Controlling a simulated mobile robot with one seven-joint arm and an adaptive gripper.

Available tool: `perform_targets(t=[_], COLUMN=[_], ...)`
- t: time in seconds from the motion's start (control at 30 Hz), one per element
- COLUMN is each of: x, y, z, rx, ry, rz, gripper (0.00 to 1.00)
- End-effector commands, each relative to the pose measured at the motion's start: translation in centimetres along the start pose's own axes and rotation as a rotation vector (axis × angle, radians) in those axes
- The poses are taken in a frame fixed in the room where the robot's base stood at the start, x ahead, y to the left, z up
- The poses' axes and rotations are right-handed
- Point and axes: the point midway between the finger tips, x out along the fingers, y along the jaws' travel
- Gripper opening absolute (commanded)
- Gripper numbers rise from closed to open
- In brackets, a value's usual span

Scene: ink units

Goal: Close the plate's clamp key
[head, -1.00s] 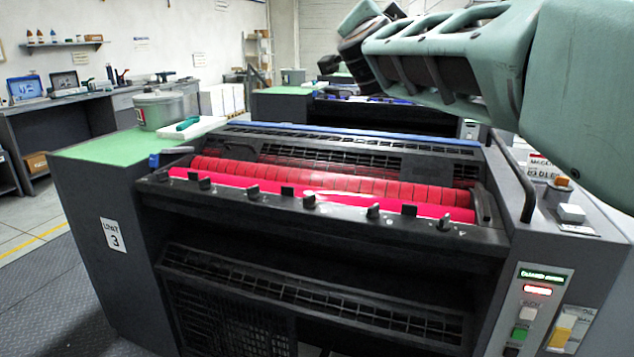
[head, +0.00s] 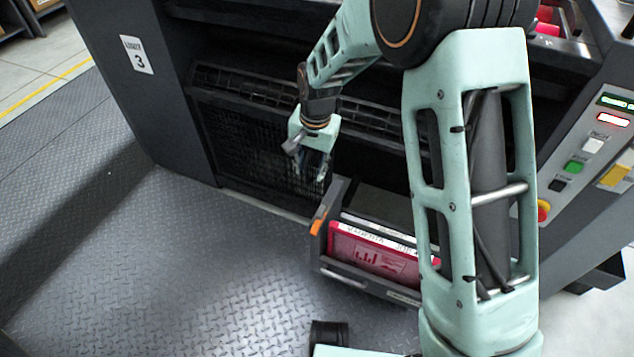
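My gripper (head: 310,166) hangs pointing down in front of the dark lower grille of the unit marked 3. It is small and partly blurred against the grille, so whether its fingers are apart is unclear. I see nothing clearly held in it. Below and to its right, a dark drawer or tray (head: 333,270) stands out from the unit. An orange lever-like piece (head: 319,222) sits at its left edge, apart from my gripper; I cannot tell if it is the clamp key. A red plate-like item (head: 370,255) with print on it lies inside the tray. My arm hides the tray's right side.
The unit's dark front (head: 150,110) rises behind my gripper. A control panel (head: 585,160) with coloured buttons is at the right. The metal floor (head: 170,260) to the left of the tray is clear. A pink-red roller end shows at the top right.

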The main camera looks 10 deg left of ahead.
Motion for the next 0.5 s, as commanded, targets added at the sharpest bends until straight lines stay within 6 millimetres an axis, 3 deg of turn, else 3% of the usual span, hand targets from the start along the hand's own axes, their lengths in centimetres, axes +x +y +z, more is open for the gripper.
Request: perform_targets(t=[0.03, 0.13, 0.33, 0.5], x=[1.5, 2.7, 4.6, 7.9], y=[1.7, 3.7, 4.5, 4.9], z=[0.9, 1.9, 2.5, 2.8], rx=[0.022, 0.051, 0.060, 0.059], ry=[-0.038, -0.080, -0.093, -0.093], rz=[0.043, 0.102, 0.122, 0.121], gripper=[0.30, 0.30, 0.30, 0.30])
